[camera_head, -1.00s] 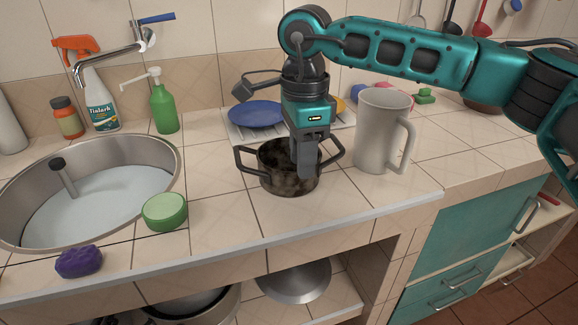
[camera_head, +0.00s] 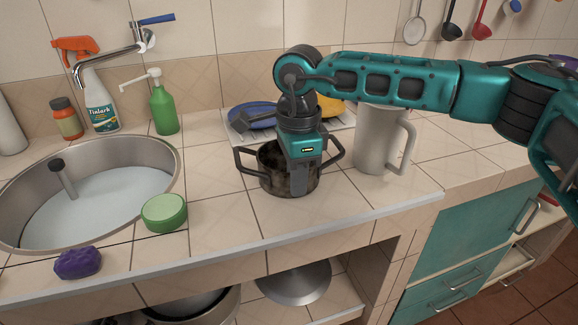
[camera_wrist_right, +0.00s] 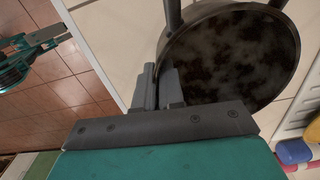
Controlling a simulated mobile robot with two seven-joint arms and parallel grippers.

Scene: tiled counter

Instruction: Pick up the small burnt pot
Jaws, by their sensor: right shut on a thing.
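The small burnt pot (camera_head: 272,178) stands upright on the tiled counter, dark with brown scorch marks and a loop handle on each side. Its blackened inside shows in the right wrist view (camera_wrist_right: 232,60). My right gripper (camera_head: 304,180) points down at the pot's near right side and is shut on its wall; in the right wrist view the fingers (camera_wrist_right: 160,85) meet at the rim. The gripper hides part of the pot's front and rim.
A grey mug-shaped pitcher (camera_head: 378,145) stands close to the pot's right. A rack (camera_head: 232,130) with a blue plate (camera_head: 255,114) lies behind. A green sponge (camera_head: 164,213) and the sink (camera_head: 160,160) are left. The counter's front edge is near.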

